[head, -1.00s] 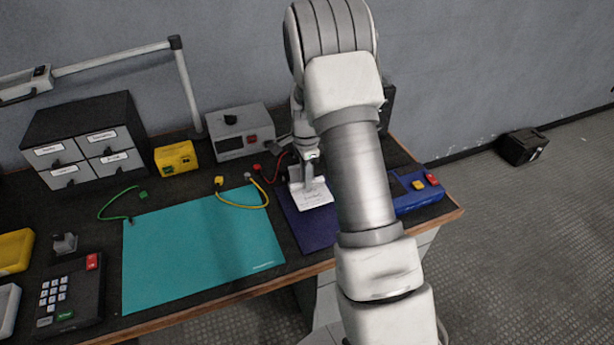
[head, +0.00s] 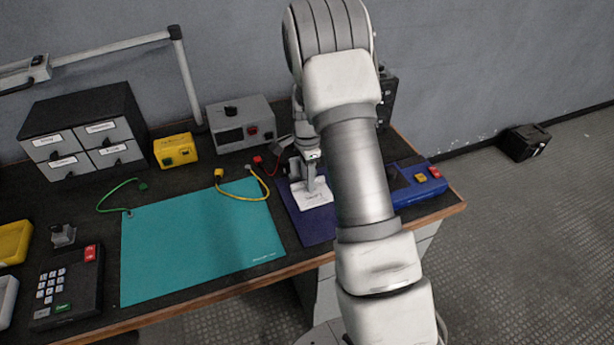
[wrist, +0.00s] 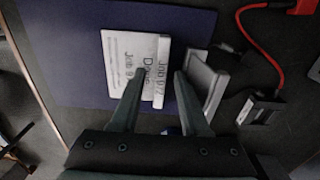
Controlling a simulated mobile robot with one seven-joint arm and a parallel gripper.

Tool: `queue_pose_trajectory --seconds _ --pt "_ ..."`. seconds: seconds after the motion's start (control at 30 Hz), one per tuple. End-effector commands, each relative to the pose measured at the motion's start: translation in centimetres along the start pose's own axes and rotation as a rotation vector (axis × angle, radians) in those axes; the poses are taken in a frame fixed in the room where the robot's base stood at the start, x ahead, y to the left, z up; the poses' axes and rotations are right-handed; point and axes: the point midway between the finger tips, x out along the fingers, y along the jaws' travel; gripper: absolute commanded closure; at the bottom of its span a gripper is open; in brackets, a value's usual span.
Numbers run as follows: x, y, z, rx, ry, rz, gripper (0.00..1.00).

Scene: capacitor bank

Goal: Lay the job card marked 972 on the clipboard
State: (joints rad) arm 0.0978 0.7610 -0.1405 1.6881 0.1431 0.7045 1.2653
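In the head view the card (head: 313,194) shows on the clipboard (head: 313,228), below my gripper (head: 311,188). In the wrist view my gripper (wrist: 160,76) has its two fingers apart, one on each side of the strip, with gaps between. A grey clip-like piece (wrist: 205,82) is beside the right finger. My arm hides part of the clipboard's right side in the head view.
A teal mat (head: 200,240) lies left of the clipboard, with a yellow cable (head: 245,198) at its back edge. A blue box with buttons (head: 415,185) stands to the right. A grey instrument (head: 240,125) and a red-lead connector (wrist: 262,108) are behind the clipboard.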

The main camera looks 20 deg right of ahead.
Motion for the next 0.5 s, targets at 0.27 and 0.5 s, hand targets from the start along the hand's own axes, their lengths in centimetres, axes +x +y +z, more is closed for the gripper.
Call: queue_pose_trajectory --seconds 0.27,0.5 --pt "-0.4 -0.2 0.0 0.0 0.001 -0.007 0.49" --pt "-4.6 -0.3 0.1 -0.002 0.002 -0.011 0.49"
